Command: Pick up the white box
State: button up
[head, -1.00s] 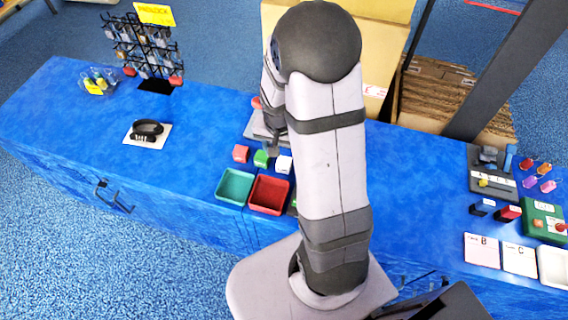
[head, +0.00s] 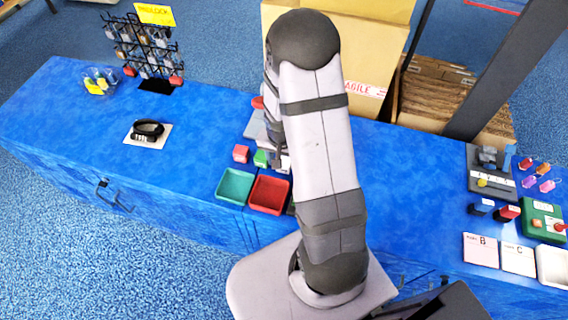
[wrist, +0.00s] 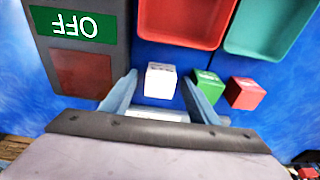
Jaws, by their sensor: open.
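The white box (wrist: 160,82) stands on the blue counter in the wrist view. My gripper (wrist: 158,92) is open, with one finger on each side of the box. The left finger is a little apart from it; the right finger is close to its right side, and I cannot tell whether they touch. In the head view my arm covers most of the gripper, and only a bit of the white box (head: 285,165) shows beside it.
A green box (wrist: 207,90) stands just outside my right finger, with a red box (wrist: 244,93) beyond. A red tray (wrist: 185,22) and a green tray (wrist: 264,30) lie ahead. A grey panel with an OFF sign (wrist: 76,24) is at left.

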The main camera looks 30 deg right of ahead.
jog(key=c, duration=1.1)
jog(key=shift+c, duration=0.2)
